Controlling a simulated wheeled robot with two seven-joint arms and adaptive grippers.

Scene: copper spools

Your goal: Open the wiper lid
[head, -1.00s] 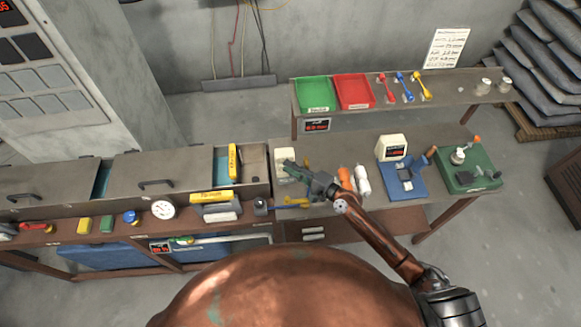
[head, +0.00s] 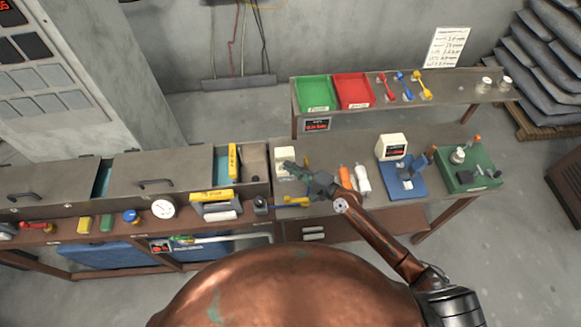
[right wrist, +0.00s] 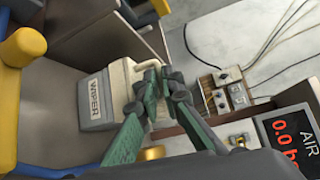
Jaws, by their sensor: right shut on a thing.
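I cannot tell whether the lid is raised. In the head view the wiper box (head: 285,154) stands at the left end of the right bench, with my right gripper (head: 290,168) at its near side. My left gripper is not in view.
Orange and white bottles (head: 362,180) stand right of my right gripper. A yellow-and-blue tool (head: 293,201) lies in front of it. A drawer cabinet (head: 160,175) adjoins on the left. An AIR display (right wrist: 290,135) is at the right in the wrist view.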

